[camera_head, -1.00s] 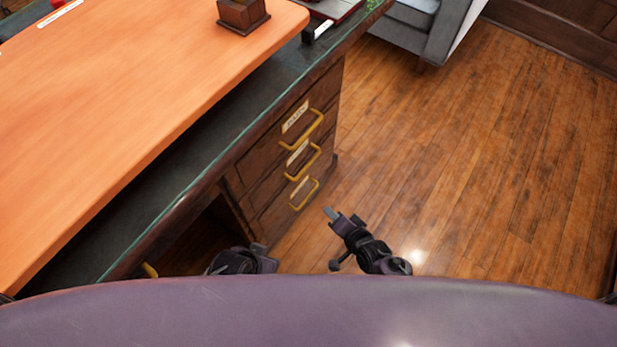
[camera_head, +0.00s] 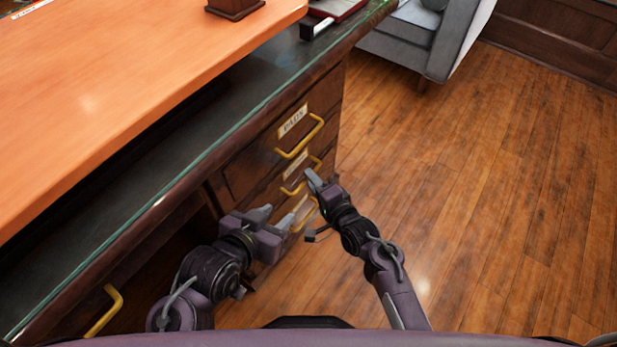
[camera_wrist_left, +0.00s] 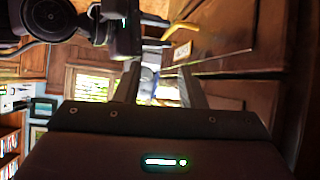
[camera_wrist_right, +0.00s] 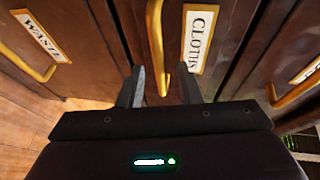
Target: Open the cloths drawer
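The cloths drawer appears as the middle of three stacked wooden drawers (camera_head: 294,164) in the head view. In the right wrist view its CLOTHS label (camera_wrist_right: 200,38) and yellow handle (camera_wrist_right: 155,45) face the camera. My right gripper (camera_wrist_right: 162,90) is open, with the handle showing between its fingers; contact cannot be told. In the head view the right gripper (camera_head: 315,182) is at the middle handle, partly covering it. My left gripper (camera_head: 277,215) is open and empty, lower and left of the right one, in front of the drawer stack. The drawer looks closed.
Another labelled drawer with a yellow handle (camera_head: 302,138) is above, and the WASTE drawer (camera_wrist_right: 38,40) is on the other side. The desk's glass-edged top (camera_head: 180,180) overhangs at left. Wooden floor (camera_head: 480,190) is clear at right; a grey armchair (camera_head: 410,40) stands behind.

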